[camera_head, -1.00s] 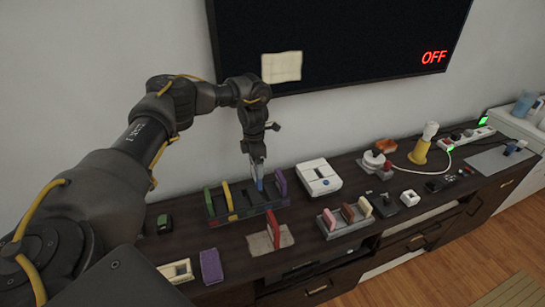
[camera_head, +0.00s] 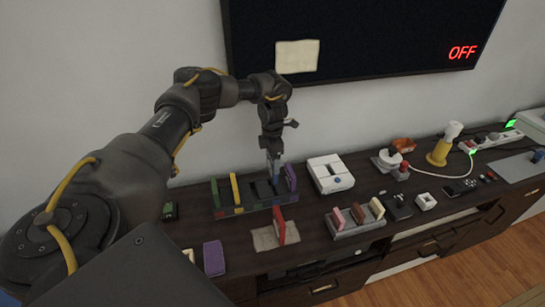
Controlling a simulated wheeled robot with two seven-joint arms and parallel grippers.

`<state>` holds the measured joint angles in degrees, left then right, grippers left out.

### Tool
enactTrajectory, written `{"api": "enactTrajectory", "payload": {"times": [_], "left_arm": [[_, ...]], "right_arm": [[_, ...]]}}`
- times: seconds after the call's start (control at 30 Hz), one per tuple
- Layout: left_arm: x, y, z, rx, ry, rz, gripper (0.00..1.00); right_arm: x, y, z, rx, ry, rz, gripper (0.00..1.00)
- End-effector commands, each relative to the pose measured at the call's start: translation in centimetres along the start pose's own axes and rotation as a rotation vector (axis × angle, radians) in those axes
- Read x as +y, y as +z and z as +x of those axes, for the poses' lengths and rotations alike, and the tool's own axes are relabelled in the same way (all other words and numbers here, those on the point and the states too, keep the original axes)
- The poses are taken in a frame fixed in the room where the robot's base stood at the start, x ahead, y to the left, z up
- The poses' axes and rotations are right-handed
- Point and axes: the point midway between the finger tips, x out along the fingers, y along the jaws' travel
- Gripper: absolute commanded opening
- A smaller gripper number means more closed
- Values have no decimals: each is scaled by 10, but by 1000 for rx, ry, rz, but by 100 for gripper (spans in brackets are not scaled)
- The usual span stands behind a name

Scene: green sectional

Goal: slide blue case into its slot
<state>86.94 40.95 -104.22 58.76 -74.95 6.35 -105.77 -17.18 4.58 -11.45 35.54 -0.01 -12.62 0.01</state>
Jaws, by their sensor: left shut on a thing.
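The rack (camera_head: 237,207) stands on the dark cabinet, with a green case (camera_head: 215,193), a yellow case (camera_head: 235,188) and a purple case (camera_head: 290,177) upright in it. My left gripper (camera_head: 274,172) points down over the rack's right part, shut on the blue case (camera_head: 276,181). The blue case is upright between an empty-looking dark gap and the purple case. The fingers hide much of it, and I cannot tell how deep it sits. My right gripper is not in view.
A red case (camera_head: 281,226) stands on a tan mat (camera_head: 262,240) in front of the rack. A purple block (camera_head: 214,259) is at front left. A white console (camera_head: 330,174) stands close at right, and a grey holder (camera_head: 345,230) with several pieces is at front right.

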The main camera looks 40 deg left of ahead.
Motion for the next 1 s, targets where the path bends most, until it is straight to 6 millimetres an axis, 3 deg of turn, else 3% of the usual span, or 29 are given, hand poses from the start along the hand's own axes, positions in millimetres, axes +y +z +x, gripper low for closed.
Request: {"api": "enactTrajectory", "payload": {"times": [0.43,1.0], "left_arm": [[0,0,43,1,0,1,58],[0,0,48,0,0,1,58]], "right_arm": [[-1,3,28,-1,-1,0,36],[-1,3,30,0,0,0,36]]}}
